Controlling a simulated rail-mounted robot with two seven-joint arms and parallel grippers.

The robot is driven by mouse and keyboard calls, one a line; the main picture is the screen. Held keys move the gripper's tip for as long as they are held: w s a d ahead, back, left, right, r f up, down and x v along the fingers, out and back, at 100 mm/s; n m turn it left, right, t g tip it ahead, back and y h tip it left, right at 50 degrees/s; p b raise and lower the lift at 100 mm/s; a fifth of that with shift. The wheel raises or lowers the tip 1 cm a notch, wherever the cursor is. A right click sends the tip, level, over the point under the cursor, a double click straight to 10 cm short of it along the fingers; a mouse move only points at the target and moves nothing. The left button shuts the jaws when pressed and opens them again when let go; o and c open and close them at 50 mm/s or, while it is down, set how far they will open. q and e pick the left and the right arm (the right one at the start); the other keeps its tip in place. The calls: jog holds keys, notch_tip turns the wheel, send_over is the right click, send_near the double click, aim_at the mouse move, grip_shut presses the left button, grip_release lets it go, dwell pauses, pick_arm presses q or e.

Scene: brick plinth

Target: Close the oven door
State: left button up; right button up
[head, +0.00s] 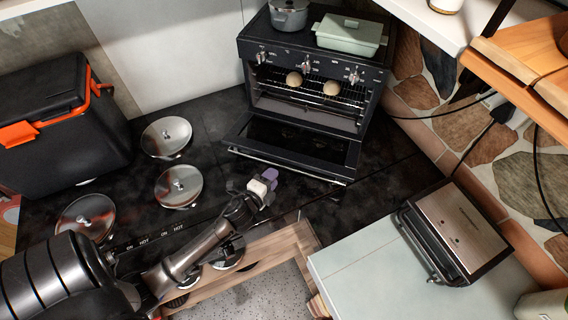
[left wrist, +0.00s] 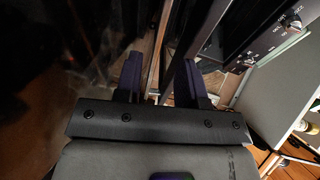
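The black oven (head: 305,72) stands at the back of the dark counter. Its door (head: 290,143) hangs open, folded down toward me, with a metal handle bar along its front edge. Two round pale items (head: 331,88) sit on the rack inside. My left gripper (head: 268,177), with purple fingers, is just in front of the door's front edge, left of its middle. In the left wrist view its two fingers (left wrist: 160,80) are apart, with a thin metallic strip seen between or beyond them; I cannot tell whether they touch it. My right gripper is not in view.
A grey pot (head: 289,17) and a green lidded dish (head: 350,35) stand on the oven. Several round metal lids (head: 178,186) lie on the left. A black cooler (head: 60,125) stands far left. A contact grill (head: 455,230) sits at right.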

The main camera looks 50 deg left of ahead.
aim_at(284, 164)
pick_arm(q)
jog(key=x, duration=0.8)
jog(key=shift+c, duration=0.2)
grip_shut()
dwell(0.4)
